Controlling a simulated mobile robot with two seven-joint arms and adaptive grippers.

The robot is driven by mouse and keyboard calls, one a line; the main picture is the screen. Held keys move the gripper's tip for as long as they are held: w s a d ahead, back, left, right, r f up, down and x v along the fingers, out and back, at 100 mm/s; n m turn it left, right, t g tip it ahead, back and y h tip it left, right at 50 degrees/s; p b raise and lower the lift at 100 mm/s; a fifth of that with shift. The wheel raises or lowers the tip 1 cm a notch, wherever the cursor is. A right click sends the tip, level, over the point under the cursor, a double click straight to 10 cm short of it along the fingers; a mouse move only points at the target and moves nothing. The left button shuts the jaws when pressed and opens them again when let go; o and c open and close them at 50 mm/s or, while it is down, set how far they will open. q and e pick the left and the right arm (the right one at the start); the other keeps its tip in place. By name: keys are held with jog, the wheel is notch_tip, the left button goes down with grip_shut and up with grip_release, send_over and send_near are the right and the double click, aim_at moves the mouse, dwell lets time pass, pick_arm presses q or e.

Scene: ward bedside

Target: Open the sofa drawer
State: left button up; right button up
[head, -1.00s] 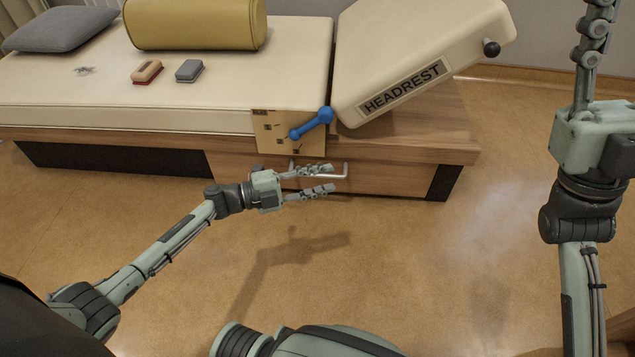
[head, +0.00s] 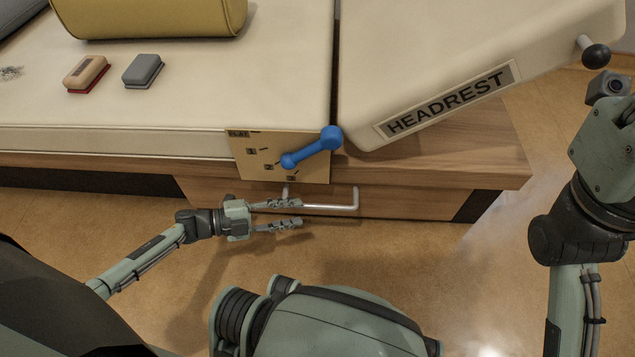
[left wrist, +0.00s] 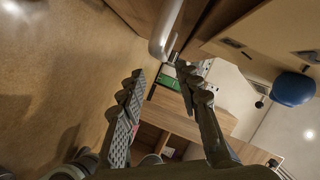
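The sofa drawer (head: 405,204) is a wood-grain front low in the couch base, and it looks shut. Its silver bar handle (head: 335,207) runs level across the front; part of it also shows in the left wrist view (left wrist: 164,38). My left gripper (head: 300,212) is open and empty, its fingers pointing right at the handle's left part. In the left wrist view, the handle lies just ahead of the open fingertips (left wrist: 161,74), not clasped. My right gripper's body (head: 605,150) is at the right edge; its fingers are out of the picture.
A blue dumbbell-shaped lever (head: 312,147) sits over a marked wooden plate (head: 252,160) above the handle. The raised headrest (head: 430,65) overhangs at right. A yellow bolster (head: 150,18) and two small blocks lie on the couch. The floor in front is clear.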

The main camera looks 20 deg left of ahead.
aim_at(314, 208)
pick_arm(q)
jog(key=shift+w+d+f, duration=0.1)
jog(key=shift+w+d, duration=0.05)
jog(key=shift+w, duration=0.35)
jog(key=b+x, duration=0.1)
jog(key=x, duration=0.6)
jog(key=shift+b, duration=0.4)
grip_shut()
